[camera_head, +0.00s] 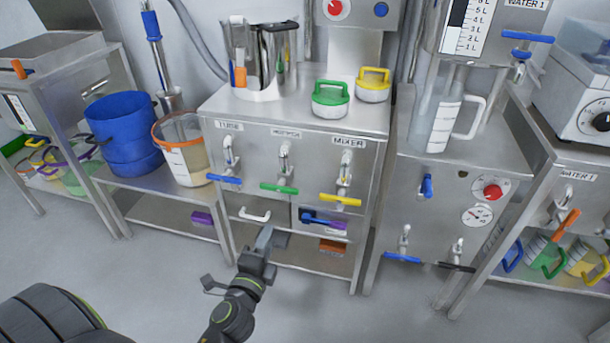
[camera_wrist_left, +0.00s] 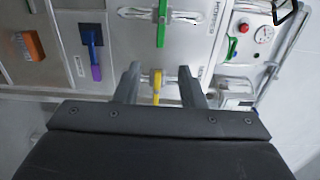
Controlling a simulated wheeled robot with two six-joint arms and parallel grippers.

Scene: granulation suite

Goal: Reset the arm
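My left gripper (camera_head: 271,238) is in front of the lower part of the steel cabinet (camera_head: 290,150) in the head view. In the left wrist view its two fingers (camera_wrist_left: 160,72) stand apart with nothing held between them. The yellow valve handle (camera_wrist_left: 156,85) shows in the gap, beyond the fingers. It also shows under the MIXER label in the head view (camera_head: 340,199). The green handle (camera_head: 279,188) and blue handle (camera_head: 224,179) are to its left. My right gripper is in neither view.
An orange block (camera_head: 333,246) lies below. A blue bucket (camera_head: 123,133) stands left. The floor in front is clear.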

